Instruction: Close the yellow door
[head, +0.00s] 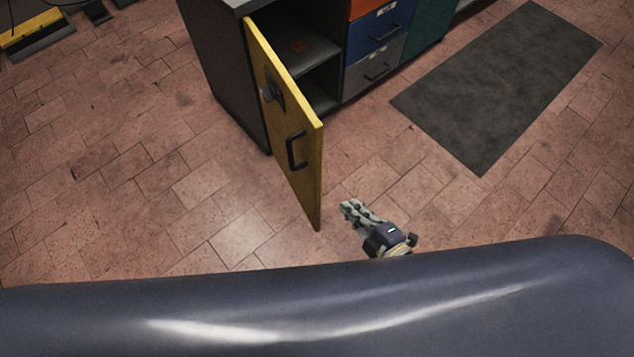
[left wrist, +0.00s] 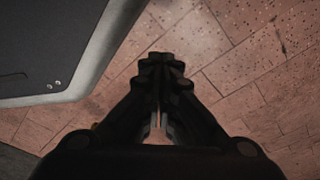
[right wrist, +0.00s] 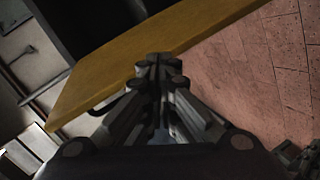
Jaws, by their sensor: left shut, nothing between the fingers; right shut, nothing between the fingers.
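The yellow door (head: 283,110) stands wide open on the left side of a dark cabinet, with a black handle (head: 296,151) on its outer face. My right gripper (head: 347,206) is shut and empty, to the right of the door's free lower end in the head view, with a small gap showing there. In the right wrist view the door (right wrist: 150,55) crosses ahead of the fingertips (right wrist: 158,62); I cannot tell if they touch it. My left gripper (left wrist: 163,58) is shut and empty over the floor; it does not show in the head view.
The open cabinet compartment (head: 300,50) has an inner shelf. Blue (head: 382,27) and grey (head: 373,70) drawers stand to its right. A dark mat (head: 500,85) lies on the tiled floor at right. A yellow-edged object (head: 33,32) is at top left. Floor left of the door is clear.

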